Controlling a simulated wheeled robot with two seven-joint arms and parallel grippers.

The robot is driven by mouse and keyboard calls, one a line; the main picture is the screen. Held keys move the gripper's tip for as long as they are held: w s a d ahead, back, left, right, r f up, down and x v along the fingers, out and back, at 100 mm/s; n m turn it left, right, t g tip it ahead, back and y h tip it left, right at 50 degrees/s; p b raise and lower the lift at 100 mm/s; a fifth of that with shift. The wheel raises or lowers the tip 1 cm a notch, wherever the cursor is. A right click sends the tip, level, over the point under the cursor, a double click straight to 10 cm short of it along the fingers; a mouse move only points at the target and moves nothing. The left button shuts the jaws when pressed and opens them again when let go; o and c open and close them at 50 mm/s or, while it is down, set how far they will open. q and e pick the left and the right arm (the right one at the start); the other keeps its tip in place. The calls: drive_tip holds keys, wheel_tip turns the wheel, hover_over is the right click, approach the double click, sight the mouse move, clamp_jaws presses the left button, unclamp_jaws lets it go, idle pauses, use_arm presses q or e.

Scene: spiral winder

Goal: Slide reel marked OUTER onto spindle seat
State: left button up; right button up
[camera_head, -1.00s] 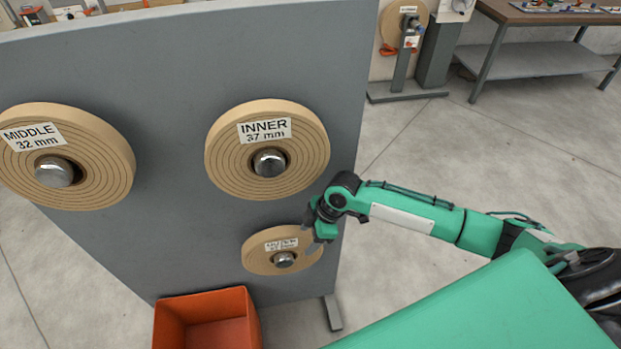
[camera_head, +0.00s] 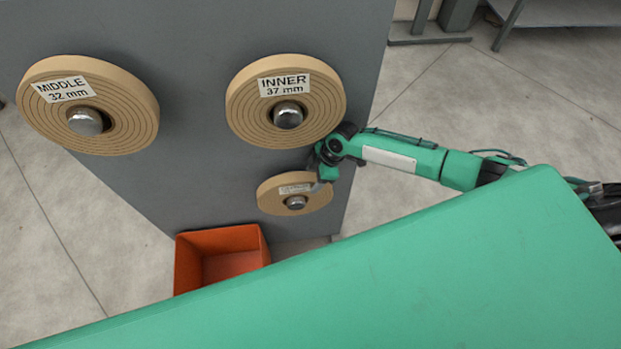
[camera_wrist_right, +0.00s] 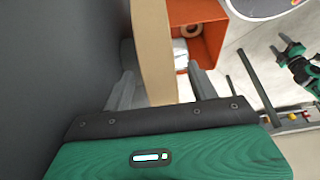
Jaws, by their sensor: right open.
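The OUTER reel (camera_head: 277,203) is a tan wound disc hanging on a silver-tipped peg (camera_head: 296,202), low on the grey panel. Its label is too small to read clearly now. My right gripper (camera_head: 320,182) is at the reel's upper right edge. In the right wrist view, my right gripper (camera_wrist_right: 162,88) is open, one finger on each side of the reel's rim (camera_wrist_right: 153,45). I see gaps beside the rim, so the fingers do not look closed on it. I cannot make out a spindle seat.
The INNER reel (camera_head: 245,100) hangs just above, close to my right wrist. The MIDDLE reel (camera_head: 35,105) hangs at upper left. An open orange bin (camera_head: 222,240) stands below the panel (camera_head: 190,70); the wrist view shows a pale object inside. Floor (camera_head: 500,110) to the right is clear.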

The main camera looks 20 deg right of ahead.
drive_tip(key=shift+x, duration=1.6)
drive_tip(key=shift+c, duration=0.2)
clamp_jaws()
drive_tip(key=c, duration=0.8)
unclamp_jaws()
clamp_jaws()
drive_tip(key=shift+r, duration=0.1)
